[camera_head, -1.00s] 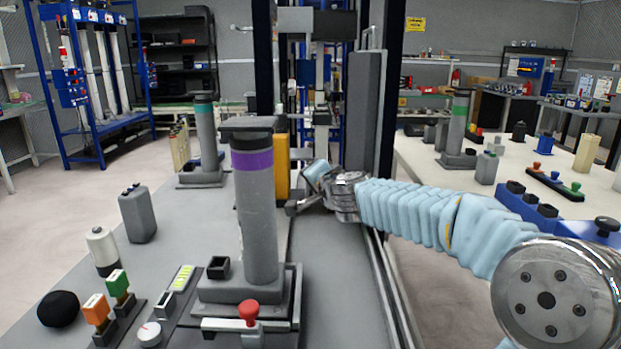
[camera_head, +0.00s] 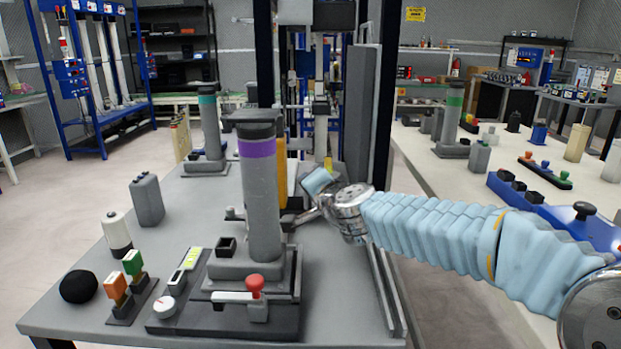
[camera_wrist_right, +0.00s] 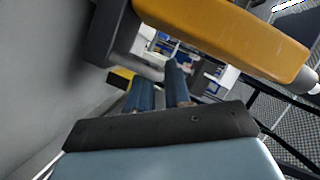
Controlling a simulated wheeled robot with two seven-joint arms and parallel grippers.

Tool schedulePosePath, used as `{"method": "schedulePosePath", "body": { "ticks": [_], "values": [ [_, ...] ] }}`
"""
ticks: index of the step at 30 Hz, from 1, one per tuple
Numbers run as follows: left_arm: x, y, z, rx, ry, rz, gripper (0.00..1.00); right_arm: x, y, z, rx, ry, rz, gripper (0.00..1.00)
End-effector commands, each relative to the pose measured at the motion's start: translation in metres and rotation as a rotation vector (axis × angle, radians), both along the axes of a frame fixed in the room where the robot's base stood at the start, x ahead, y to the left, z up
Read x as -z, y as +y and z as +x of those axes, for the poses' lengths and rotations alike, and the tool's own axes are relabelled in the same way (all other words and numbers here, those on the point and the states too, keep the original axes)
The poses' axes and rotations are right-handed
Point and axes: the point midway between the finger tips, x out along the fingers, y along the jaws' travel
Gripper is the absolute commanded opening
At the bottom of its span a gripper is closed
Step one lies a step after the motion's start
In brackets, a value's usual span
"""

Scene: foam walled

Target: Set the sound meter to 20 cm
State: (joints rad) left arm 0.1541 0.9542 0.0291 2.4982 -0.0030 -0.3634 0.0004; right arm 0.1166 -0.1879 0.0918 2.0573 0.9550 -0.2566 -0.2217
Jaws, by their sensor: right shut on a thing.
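A grey tube with a purple band (camera_head: 258,190) stands upright on a square base near the table's middle. A yellow-orange body (camera_head: 281,165), perhaps the sound meter, stands partly hidden behind it. In the right wrist view a long yellow-orange body (camera_wrist_right: 225,35) with a pale tip crosses close above the fingers. My right gripper (camera_head: 297,218) reaches in from the right, low beside the purple-banded tube, its fingertips partly behind it. In the wrist view its blue fingers (camera_wrist_right: 158,88) point away. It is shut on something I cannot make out. My left gripper is not in view.
A red-knobbed clamp (camera_head: 255,285) sits in front of the tube. A panel with a dial (camera_head: 165,306), a black ball (camera_head: 78,286) and small bottles are on the left. A dark upright post (camera_head: 385,110) rises right of the gripper.

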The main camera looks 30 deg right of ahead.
Motion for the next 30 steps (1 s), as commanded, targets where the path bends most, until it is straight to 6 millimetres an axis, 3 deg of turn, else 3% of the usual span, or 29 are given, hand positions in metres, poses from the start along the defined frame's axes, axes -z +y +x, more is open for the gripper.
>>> {"method": "schedulePosePath", "body": {
  "ticks": [7,8,12,23,30],
  "values": [
    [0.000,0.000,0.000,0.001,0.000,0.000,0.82,-0.001,0.004,0.001,-0.009,-0.002,0.001,0.00],
    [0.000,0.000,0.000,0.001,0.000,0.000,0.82,-0.001,0.004,0.001,-0.009,-0.002,0.001,0.19],
    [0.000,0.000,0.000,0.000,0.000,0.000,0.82,0.000,0.003,0.001,-0.007,0.000,0.001,0.36],
    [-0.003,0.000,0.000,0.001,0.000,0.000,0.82,-0.004,0.002,-0.007,-0.002,-0.002,0.000,0.36],
    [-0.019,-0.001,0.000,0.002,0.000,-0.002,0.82,-0.018,0.011,-0.057,-0.002,-0.003,-0.001,0.36]
  ]
}}
